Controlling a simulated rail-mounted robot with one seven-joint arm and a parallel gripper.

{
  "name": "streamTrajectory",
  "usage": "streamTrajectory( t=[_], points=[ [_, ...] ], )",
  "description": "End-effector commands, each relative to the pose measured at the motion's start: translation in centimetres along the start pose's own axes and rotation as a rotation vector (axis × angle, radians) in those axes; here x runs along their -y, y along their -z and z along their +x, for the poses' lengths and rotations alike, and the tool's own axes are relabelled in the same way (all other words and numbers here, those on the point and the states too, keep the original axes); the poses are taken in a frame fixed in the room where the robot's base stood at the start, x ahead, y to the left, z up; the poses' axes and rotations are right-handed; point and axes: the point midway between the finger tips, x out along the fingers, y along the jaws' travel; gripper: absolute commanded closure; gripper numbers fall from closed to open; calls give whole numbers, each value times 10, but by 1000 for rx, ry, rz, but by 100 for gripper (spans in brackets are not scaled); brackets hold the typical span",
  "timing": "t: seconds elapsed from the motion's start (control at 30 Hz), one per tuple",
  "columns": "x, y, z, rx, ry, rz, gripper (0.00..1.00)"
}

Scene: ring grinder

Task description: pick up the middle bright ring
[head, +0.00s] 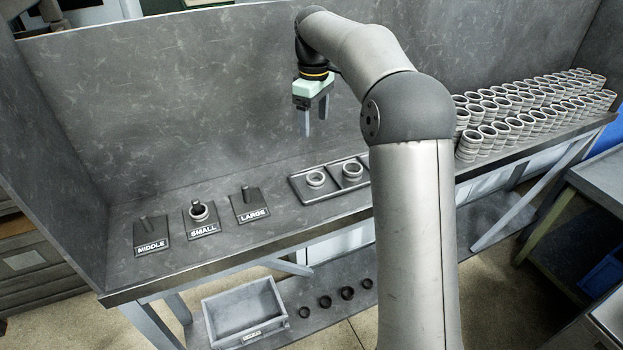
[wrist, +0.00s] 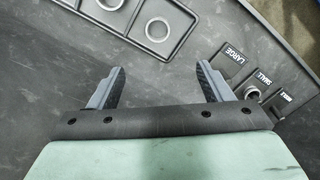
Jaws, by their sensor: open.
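A dark tray (head: 305,199) on the bench has square compartments. One bright ring (head: 315,179) lies in its left compartment and another bright ring (head: 352,170) in the one beside it. My arm hides the tray's right part. The wrist view shows the first ring (wrist: 157,29) and, cut by the top edge, the second (wrist: 110,3). I cannot tell their size class. My gripper (head: 315,121) hangs above the bench behind the tray, open and empty. In the wrist view its fingers (wrist: 160,72) are spread, with bare bench between them.
Pegs on plates marked MIDDLE (head: 151,245), SMALL (head: 204,229) and LARGE (head: 249,214) stand left of the tray. Stacked rings (head: 520,110) fill the right. A grey bin (head: 242,310) and several dark rings lie below.

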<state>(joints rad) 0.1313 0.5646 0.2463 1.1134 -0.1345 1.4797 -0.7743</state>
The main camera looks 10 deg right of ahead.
Motion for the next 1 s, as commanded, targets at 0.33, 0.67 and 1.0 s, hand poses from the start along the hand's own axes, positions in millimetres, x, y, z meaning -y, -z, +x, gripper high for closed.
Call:
streamTrajectory(
  t=[0.33,0.67,1.0],
  points=[
    [-4,2,52,1,6,-13,27],
    [-4,2,113,-1,3,-12,27],
    [-4,-2,143,0,6,-10,27]
  ],
)
